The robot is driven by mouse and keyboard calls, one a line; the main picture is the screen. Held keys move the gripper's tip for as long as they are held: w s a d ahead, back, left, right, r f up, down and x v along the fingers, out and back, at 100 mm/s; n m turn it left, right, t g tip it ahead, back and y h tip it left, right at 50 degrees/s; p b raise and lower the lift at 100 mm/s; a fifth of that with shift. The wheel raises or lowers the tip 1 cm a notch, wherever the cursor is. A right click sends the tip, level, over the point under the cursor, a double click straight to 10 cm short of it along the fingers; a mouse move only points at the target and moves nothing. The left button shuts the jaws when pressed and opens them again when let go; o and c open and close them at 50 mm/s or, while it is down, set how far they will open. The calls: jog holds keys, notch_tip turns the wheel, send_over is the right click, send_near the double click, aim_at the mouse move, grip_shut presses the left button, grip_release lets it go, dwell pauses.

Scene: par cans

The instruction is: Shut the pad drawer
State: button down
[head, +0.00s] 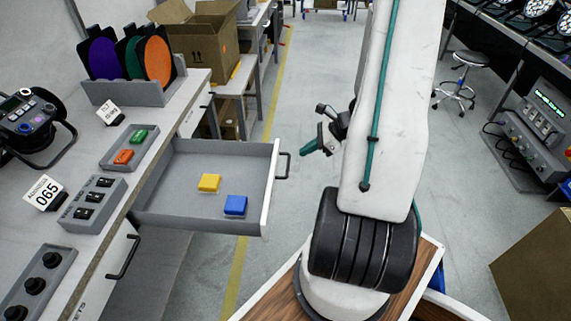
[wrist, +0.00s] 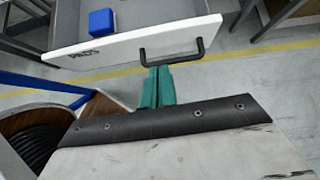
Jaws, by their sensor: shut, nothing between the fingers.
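The pad drawer (head: 180,215) stands pulled out from the bench in the head view, with its white front toward my arm. A yellow pad (head: 209,183) and a blue pad (head: 235,205) lie inside it. Its dark handle (head: 283,166) shows on the front, and also in the wrist view (wrist: 172,51). The blue pad shows in the wrist view (wrist: 102,22) too. My gripper (head: 308,148) is shut and empty, a short way right of the handle. In the wrist view its green fingers (wrist: 158,72) point at the handle, overlapping it in the picture; I cannot tell whether they touch.
The bench top (head: 175,95) holds a tray with green and orange pads (head: 130,146), a switch box (head: 92,203) and a rack of coloured discs (head: 130,90). A cardboard box (head: 195,45) stands behind.

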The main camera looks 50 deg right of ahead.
jog(key=x, duration=0.9)
jog(key=shift+d+f, duration=0.1)
jog(key=shift+f, duration=0.5)
jog(key=shift+w+f, duration=0.1)
jog(key=shift+w, duration=0.05)
